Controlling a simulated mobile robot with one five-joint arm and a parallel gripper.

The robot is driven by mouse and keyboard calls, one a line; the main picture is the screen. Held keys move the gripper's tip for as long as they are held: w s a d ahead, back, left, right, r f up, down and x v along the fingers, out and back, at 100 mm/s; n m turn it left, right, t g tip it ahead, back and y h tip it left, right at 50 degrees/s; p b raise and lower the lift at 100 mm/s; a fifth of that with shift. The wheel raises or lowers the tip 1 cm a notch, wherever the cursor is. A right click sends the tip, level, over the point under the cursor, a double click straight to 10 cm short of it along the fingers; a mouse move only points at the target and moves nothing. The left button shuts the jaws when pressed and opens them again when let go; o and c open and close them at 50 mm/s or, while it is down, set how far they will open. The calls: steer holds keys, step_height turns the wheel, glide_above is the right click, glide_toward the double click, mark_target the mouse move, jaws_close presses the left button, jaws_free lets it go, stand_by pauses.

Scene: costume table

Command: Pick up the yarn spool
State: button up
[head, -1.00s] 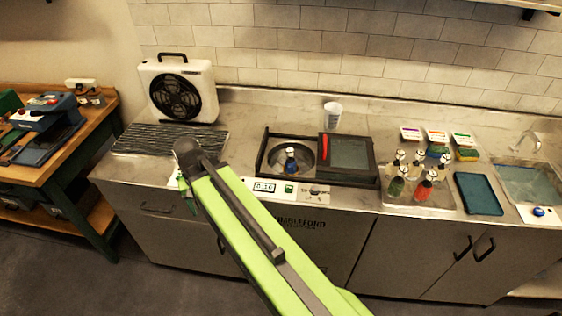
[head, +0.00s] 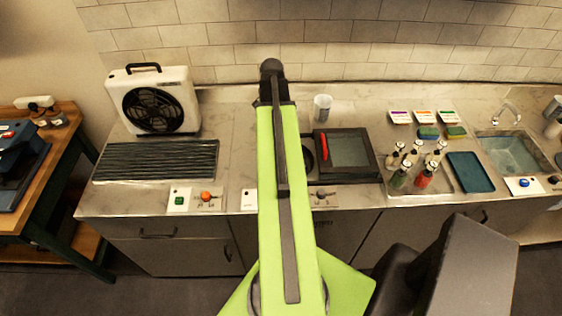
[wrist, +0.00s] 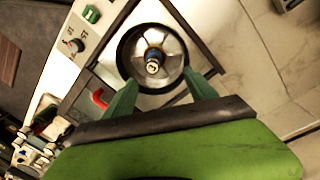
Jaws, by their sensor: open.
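A small blue item with a pale, shiny top (wrist: 152,62) stands in a round metal well (wrist: 126,52) in the wrist view. It may be the yarn spool, but I cannot tell for sure. In the head view my arm hides the item and most of the well, leaving only the well's right edge (head: 308,158) in sight. My gripper (wrist: 160,80) is open in the wrist view, its two green fingers apart at the near side of the well. The item shows between and beyond the fingertips, not held. My gripper is hidden in the head view.
A white fan (head: 152,101) and a ribbed dark rack (head: 156,160) stand left on the counter. A dark-lidded panel (head: 348,150) adjoins the well, with a white cup (head: 322,107) behind. Several bottles (head: 423,177), a blue tray (head: 470,171) and a sink (head: 512,152) are right.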

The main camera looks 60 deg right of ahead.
steer(key=s+f+b, duration=0.1)
steer(key=f+b, duration=0.4)
steer(key=b, duration=0.1)
steer(key=s+d+f+b, duration=0.1)
steer(key=f+b, duration=0.4)
steer(key=f, duration=0.1)
steer(key=s+f+b, duration=0.1)
steer(key=f+b, duration=0.5)
steer(key=shift+s+d+f+b, duration=0.2)
steer(key=shift+s+b, duration=0.05)
steer(key=shift+b, duration=0.1)
steer(key=shift+r, duration=0.15)
jaws_close()
